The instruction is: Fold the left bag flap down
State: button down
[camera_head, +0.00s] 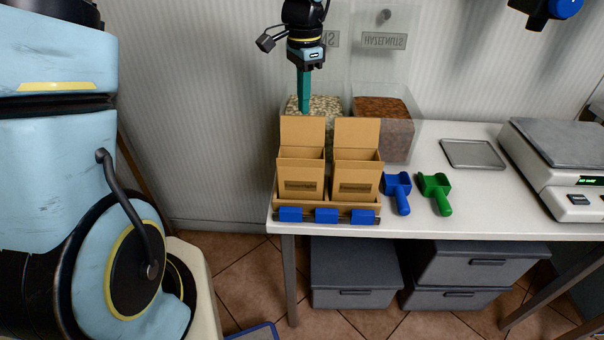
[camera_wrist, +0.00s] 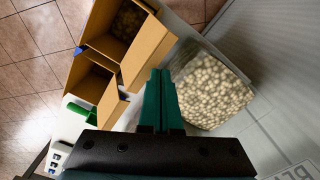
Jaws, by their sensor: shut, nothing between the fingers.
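The left bag (camera_head: 300,178) is an open tan box-like bag, and its flap (camera_head: 303,131) stands upright at the back. In the wrist view the left bag's flap (camera_wrist: 149,52) is at upper centre, with pale contents visible inside the bag. The right bag (camera_head: 356,180) stands beside it, its own flap (camera_head: 357,132) also upright; it shows in the wrist view too (camera_wrist: 92,84). My gripper (camera_head: 304,108) points down, shut and empty, just above and seemingly behind the left flap's top edge. Its green fingertips (camera_wrist: 160,76) appear beside that flap; contact cannot be told.
Both bags stand in a tan holder (camera_head: 283,204) with blue blocks along its front. Clear bins of nuts (camera_head: 385,108) stand behind. A blue scoop (camera_head: 399,190), a green scoop (camera_head: 436,192), a metal tray (camera_head: 473,154) and a scale (camera_head: 560,150) are to the right.

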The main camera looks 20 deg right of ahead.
jog(key=shift+s, duration=0.15)
dwell(0.5)
jog(key=shift+s+a, duration=0.1)
dwell(0.5)
jog(key=shift+w+p, duration=0.25)
jog(key=shift+p, duration=0.05)
jog(key=shift+f, duration=0.15)
